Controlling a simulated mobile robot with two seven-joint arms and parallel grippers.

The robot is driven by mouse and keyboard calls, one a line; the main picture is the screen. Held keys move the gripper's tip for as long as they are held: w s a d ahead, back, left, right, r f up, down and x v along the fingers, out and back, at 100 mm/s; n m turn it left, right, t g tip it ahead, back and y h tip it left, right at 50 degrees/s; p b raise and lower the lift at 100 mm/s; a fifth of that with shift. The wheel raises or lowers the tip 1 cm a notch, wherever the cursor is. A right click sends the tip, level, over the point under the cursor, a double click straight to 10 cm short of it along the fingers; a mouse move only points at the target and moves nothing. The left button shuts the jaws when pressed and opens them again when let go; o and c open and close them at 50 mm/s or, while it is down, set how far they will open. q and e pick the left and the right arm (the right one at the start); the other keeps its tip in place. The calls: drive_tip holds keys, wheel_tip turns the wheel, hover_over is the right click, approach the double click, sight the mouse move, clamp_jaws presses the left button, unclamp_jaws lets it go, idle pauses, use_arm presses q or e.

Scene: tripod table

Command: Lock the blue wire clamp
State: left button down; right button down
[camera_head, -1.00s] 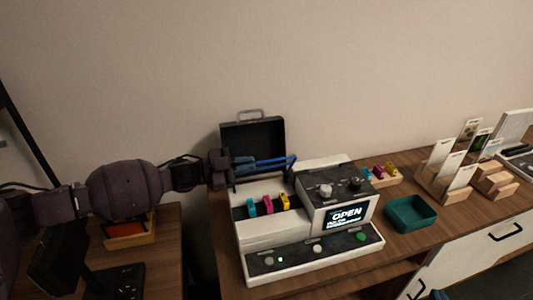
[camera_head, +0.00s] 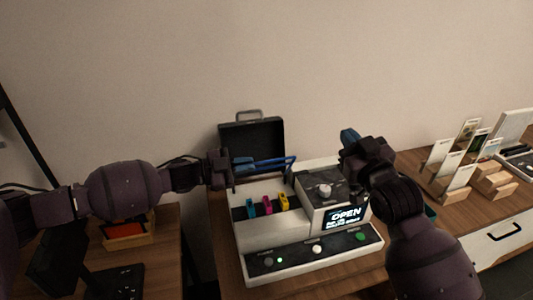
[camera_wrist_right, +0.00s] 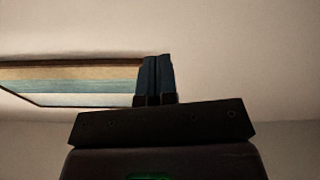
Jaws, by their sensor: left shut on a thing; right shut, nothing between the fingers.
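The blue wire clamp (camera_head: 270,163) is a bent blue bar above the back of the white machine (camera_head: 260,232), slightly tilted, in front of the raised black lid. My left gripper (camera_head: 231,167) is at the clamp's left end and shut on it; the fingertips are hard to make out. The machine's screen (camera_head: 346,217) reads "OPEN". My right gripper (camera_head: 348,137), with blue fingertips, is shut and empty above the machine's right back corner, apart from the clamp. Its fingers show close together in the right wrist view (camera_wrist_right: 154,78).
Cyan, magenta and yellow pieces (camera_head: 267,205) stand in the machine's slot. The black lid (camera_head: 251,137) stands open behind. Wooden card holders (camera_head: 490,182) are at right. My right arm covers most of the teal tray. A striped framed panel (camera_wrist_right: 70,82) shows in the right wrist view.

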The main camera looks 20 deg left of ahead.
use_arm(q)
drive_tip(key=shift+a, duration=0.1)
use_arm(e)
drive_tip(key=s+a+r+n+g, duration=0.2)
drive_tip(key=a+r+g, duration=0.15)
drive_tip(key=a, duration=0.55)
drive_tip(key=s+a+r+n+g, duration=0.1)
drive_tip(key=a+r+n+g, duration=0.3)
drive_tip(key=a, duration=0.5)
drive_tip(key=s+a+r+n+g, duration=0.1)
drive_tip(key=s+a+r+g, duration=0.1)
drive_tip(key=a+r, duration=0.5)
use_arm(q)
drive_tip(key=shift+f, duration=0.1)
use_arm(e)
drive_tip(key=w+d+f+m+g+h, duration=0.4)
drive_tip(key=d+f+m+h, duration=0.3)
drive_tip(key=f+m+h, duration=0.25)
drive_tip(key=shift+t+h, duration=0.25)
drive_tip(key=shift+h, duration=0.1)
drive_tip(key=x, duration=0.9)
drive_tip(key=d+x, duration=0.1)
drive_tip(key=x, duration=0.3)
drive_tip(key=shift+s+f, duration=0.35)
drive_tip(key=shift+f, duration=0.6)
drive_tip(key=shift+s+f, duration=0.1)
drive_tip(key=shift+s, duration=0.05)
